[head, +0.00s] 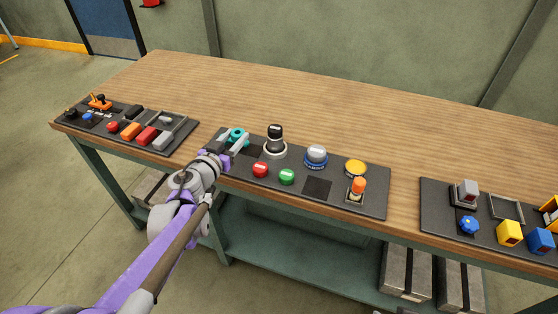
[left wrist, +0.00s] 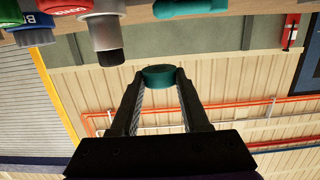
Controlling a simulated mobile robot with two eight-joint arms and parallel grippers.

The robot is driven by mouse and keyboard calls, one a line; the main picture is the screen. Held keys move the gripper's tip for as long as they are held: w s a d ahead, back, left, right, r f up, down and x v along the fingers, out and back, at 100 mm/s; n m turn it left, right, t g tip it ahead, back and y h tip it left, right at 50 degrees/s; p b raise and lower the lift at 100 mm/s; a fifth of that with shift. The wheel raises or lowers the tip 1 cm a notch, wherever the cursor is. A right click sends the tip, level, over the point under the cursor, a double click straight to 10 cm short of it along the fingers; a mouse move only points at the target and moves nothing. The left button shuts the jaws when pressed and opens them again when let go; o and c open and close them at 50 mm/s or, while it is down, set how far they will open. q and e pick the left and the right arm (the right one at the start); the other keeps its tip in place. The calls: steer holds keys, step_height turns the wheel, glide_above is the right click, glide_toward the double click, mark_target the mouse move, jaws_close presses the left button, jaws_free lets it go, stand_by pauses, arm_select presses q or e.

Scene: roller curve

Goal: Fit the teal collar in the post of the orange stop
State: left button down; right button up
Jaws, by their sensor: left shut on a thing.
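My left gripper (head: 233,143) is over the left end of the middle black panel. It is shut on the teal collar (head: 238,133), a short round piece. In the left wrist view the collar (left wrist: 160,75) sits between the two fingertips (left wrist: 160,82). A round yellow-orange cap (head: 355,168) stands at the right of that panel, with an orange knob (head: 358,185) on a grey base in front of it. I cannot tell which of these is the orange stop, and no bare post is clear. My right gripper is not in view.
The middle panel (head: 375,203) also holds a black-topped white post (head: 275,140), a grey dome (head: 316,153), a red button (head: 260,169) and a green button (head: 286,177). Further panels lie left and right. The wooden bench top (head: 300,95) behind is clear.

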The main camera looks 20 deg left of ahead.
arm_select(q)
glide_above(238, 165)
step_height(238, 165, down, 5)
steer(key=shift+f+b, duration=0.15)
steer(key=shift+b, duration=0.25)
steer(key=shift+f+b, duration=0.35)
steer(key=shift+f, duration=1.55)
steer(key=shift+f, duration=0.15)
steer(key=shift+c, duration=2)
jaws_free()
